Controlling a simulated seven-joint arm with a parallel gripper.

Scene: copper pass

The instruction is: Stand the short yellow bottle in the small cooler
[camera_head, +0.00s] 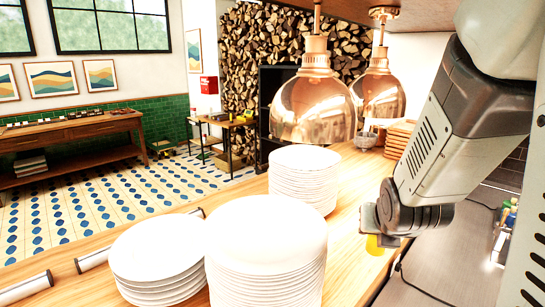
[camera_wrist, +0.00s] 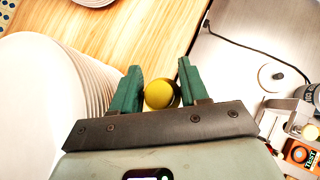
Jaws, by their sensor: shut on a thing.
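The short yellow bottle (camera_wrist: 159,95) shows in the wrist view as a round yellow shape between the two green fingers of my gripper (camera_wrist: 160,70). The gripper is shut on it. In the head view a small patch of the bottle (camera_head: 375,246) shows below my gripper (camera_head: 380,236), by the right edge of the wooden counter. The rest of the bottle is hidden, and its tilt is unclear. A pale holder (camera_head: 501,246) with bottles stands at the right; it also shows in the wrist view (camera_wrist: 272,122). I cannot tell whether it is the small cooler.
Tall plate stacks (camera_head: 265,250) (camera_head: 303,178) and a lower one (camera_head: 158,262) stand left of my gripper. Copper heat lamps (camera_head: 313,105) (camera_head: 381,92) hang above the counter. A black cable (camera_wrist: 250,48) crosses the grey worktop (camera_head: 440,262), which has clear room.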

